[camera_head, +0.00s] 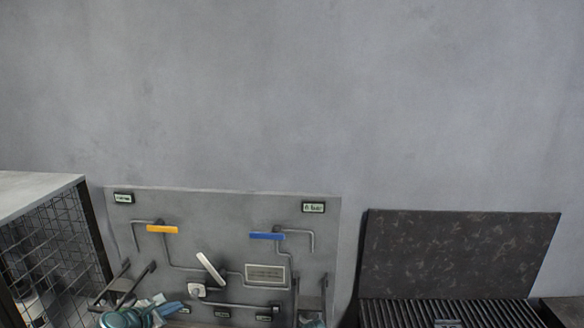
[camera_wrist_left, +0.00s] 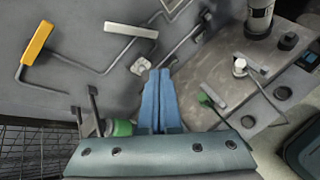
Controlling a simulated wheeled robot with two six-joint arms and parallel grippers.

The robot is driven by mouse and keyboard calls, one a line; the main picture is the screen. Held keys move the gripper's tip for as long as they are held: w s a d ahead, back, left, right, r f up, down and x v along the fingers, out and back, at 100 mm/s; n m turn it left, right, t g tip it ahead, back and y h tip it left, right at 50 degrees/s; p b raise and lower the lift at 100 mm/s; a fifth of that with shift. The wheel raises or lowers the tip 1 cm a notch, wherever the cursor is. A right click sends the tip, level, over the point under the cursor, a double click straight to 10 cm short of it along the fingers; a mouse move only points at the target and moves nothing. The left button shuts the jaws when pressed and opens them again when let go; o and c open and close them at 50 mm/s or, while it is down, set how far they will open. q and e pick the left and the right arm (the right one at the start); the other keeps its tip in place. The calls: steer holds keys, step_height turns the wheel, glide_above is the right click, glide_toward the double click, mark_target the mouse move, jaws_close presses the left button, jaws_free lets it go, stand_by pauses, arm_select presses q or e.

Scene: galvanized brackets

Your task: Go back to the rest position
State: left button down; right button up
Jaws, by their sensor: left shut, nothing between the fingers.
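My left gripper (camera_head: 172,308) shows at the bottom of the head view, in front of the lower left part of a grey panel (camera_head: 225,225). In the left wrist view its two blue fingers (camera_wrist_left: 158,92) lie together, shut with nothing between them. The fingertips point toward the panel; I cannot tell how far they are from it. A yellow handle (camera_head: 163,229), a blue handle (camera_head: 266,236) and a tilted white handle (camera_head: 210,267) are on the panel.
A wire-mesh cage (camera_head: 55,255) stands at the left. A dark speckled board (camera_head: 455,255) stands behind a ribbed surface (camera_head: 400,314) at the right. In the left wrist view, a green part (camera_wrist_left: 122,128) sits close to the gripper, and a bottle (camera_wrist_left: 260,18) stands at upper right.

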arm_select(q)
steer(key=s+d+f+m+g+b, duration=0.35)
steer(key=d+f+m, duration=0.4)
steer(key=d, duration=0.25)
steer(key=s+d+f+m+g+b, duration=0.3)
steer(key=s+d+f+m+g, duration=0.1)
steer(key=d+f+m, duration=0.4)
steer(key=s+d+f+m+g+y+b, duration=0.4)
steer(key=s+d+f+m, duration=0.2)
steer(key=m, duration=0.8)
steer(key=s+d, duration=0.2)
steer(key=s, duration=0.2)
steer(key=shift+s+f+y, duration=0.25)
steer(key=shift+s+y, duration=0.15)
